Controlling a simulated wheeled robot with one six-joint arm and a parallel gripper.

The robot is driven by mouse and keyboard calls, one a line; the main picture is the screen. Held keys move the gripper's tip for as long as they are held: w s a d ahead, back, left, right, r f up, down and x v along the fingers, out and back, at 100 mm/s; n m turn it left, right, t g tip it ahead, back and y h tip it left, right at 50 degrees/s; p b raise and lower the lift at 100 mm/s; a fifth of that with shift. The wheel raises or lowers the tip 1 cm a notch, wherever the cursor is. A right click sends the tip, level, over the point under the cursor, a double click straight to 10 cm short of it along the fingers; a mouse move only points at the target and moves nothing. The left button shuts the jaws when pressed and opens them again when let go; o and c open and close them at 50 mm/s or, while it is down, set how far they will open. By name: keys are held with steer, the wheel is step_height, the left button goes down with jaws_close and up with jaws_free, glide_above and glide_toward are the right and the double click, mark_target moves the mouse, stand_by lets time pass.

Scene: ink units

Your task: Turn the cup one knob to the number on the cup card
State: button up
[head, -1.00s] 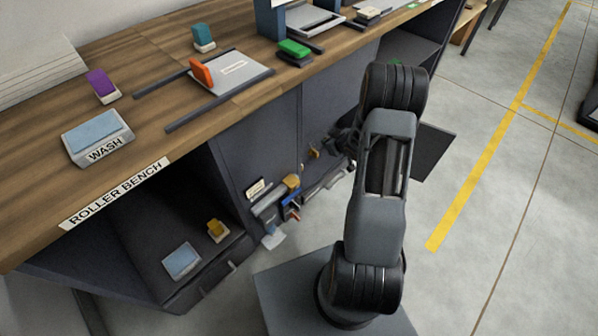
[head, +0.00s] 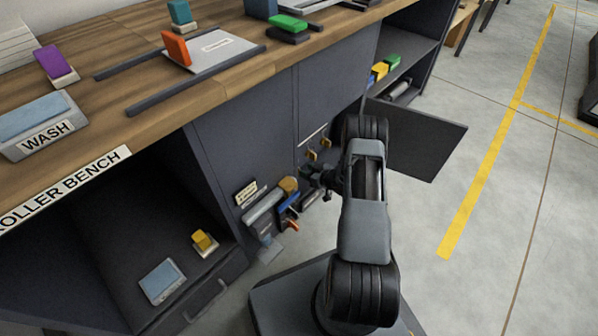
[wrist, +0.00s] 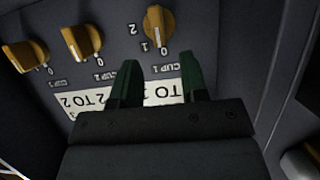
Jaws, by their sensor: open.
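In the wrist view the orange cup one knob (wrist: 158,27) sits on a dark panel, its long grip roughly upright, with one end toward the 0. Marks 0, 1 and 2 are beside it, and an inverted CUP 1 label is below. The white cup card (wrist: 155,92) lies partly behind my gripper (wrist: 159,60); inverted "TO" and "2" show, but the cup one line is partly hidden. My gripper is open and empty, its green fingertips just below the knob and apart from it. In the head view my gripper (head: 328,180) is beside the cabinet front.
Two more orange knobs, the middle one (wrist: 80,42) and the left one (wrist: 25,57), share the panel. An open dark door (head: 415,140) stands right of my arm. Several tools (head: 270,205) hang left of my gripper.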

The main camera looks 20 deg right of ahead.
steer(key=shift+b+x, duration=0.85)
steer(key=shift+x, duration=1.9)
jaws_close()
